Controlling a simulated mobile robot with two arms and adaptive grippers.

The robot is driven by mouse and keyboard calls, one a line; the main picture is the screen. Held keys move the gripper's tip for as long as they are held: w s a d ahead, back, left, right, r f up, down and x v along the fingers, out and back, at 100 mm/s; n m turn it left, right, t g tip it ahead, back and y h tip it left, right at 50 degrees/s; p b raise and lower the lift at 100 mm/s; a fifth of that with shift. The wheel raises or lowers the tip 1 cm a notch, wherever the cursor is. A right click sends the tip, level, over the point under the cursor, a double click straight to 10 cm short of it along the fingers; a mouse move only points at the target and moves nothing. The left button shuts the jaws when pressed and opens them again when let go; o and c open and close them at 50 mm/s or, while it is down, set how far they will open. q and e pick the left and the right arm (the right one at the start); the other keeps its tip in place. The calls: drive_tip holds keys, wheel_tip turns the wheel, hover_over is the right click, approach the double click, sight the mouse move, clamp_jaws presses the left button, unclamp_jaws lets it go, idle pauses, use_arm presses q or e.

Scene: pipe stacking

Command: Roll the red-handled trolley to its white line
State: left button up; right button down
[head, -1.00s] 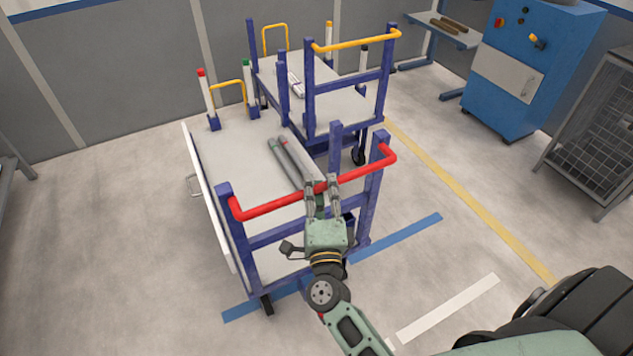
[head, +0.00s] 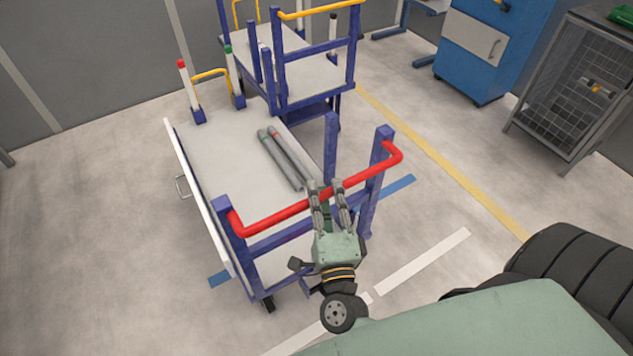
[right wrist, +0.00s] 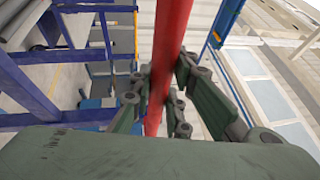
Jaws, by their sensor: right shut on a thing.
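The red-handled trolley (head: 215,160) stands on the floor in the middle of the head view, with blue posts and a pale deck. My right gripper (head: 326,188) is shut on its red handle (head: 270,216), right of the bar's middle. The right wrist view shows the handle (right wrist: 168,45) running between the fingers of that gripper (right wrist: 162,88). The white line (head: 425,261) lies on the floor on my side of the trolley, partly hidden by my arm. The trolley's near wheel (head: 268,304) is short of that line. My left gripper is not in view.
Two grey pipes (head: 276,158) lie on the trolley's deck. A yellow-handled trolley (head: 310,75) stands behind it. A blue line (head: 397,187) runs partly under the red-handled trolley. A blue cabinet (head: 480,80) and mesh cage (head: 570,95) stand right. Floor at left is clear.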

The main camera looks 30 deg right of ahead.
drive_tip(key=s, duration=0.7)
drive_tip(key=shift+f, duration=0.25)
drive_tip(key=shift+s, duration=0.15)
drive_tip(key=c, duration=2)
unclamp_jaws()
drive_tip(key=o, duration=0.4)
drive_tip(key=shift+s+d+r, duration=0.1)
drive_tip(key=shift+s+r, duration=0.05)
drive_tip(key=shift+c, duration=0.2)
drive_tip(key=v, duration=1.2)
